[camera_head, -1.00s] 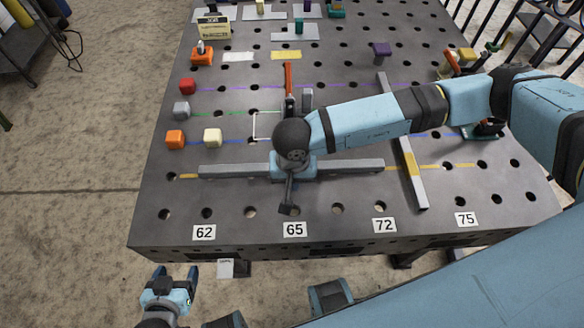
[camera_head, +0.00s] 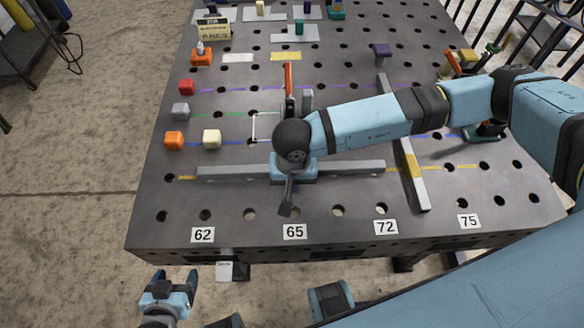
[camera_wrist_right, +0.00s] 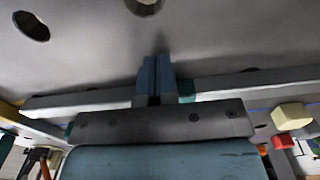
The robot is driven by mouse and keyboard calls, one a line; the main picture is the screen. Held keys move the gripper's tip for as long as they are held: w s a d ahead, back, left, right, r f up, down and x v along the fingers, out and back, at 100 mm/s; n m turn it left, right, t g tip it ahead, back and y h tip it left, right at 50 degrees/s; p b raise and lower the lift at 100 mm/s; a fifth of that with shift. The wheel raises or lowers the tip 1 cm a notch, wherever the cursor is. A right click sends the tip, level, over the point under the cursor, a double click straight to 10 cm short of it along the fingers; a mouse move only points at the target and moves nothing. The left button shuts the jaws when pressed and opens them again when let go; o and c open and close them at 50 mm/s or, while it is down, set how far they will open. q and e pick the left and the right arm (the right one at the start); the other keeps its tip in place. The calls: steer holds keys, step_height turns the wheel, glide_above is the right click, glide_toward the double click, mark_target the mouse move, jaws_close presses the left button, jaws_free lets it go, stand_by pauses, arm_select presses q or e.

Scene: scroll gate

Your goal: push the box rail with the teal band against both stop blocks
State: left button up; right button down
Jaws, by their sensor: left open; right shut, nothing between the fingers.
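A long grey box rail (camera_head: 235,172) lies crosswise on the table near its front edge. My right gripper (camera_head: 293,172) is down at the rail's middle and hides part of it. In the right wrist view the teal band (camera_wrist_right: 187,90) shows beside my shut right fingers (camera_wrist_right: 155,78), which hold nothing; whether they touch the rail is unclear. Two small grey upright blocks, one at the right (camera_head: 307,99), stand behind my right wrist by an orange-handled clamp (camera_head: 288,77); I cannot tell whether they are the stop blocks. My left gripper (camera_head: 175,284) is open, off the table's front edge.
A second grey rail with a yellow band (camera_head: 413,166) lies front to back, close to the first rail's right end. Orange (camera_head: 174,140) and cream (camera_head: 212,139) cubes lie behind the first rail's left part. The front strip with number labels is mostly clear.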

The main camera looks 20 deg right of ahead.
stand_by(0.3)
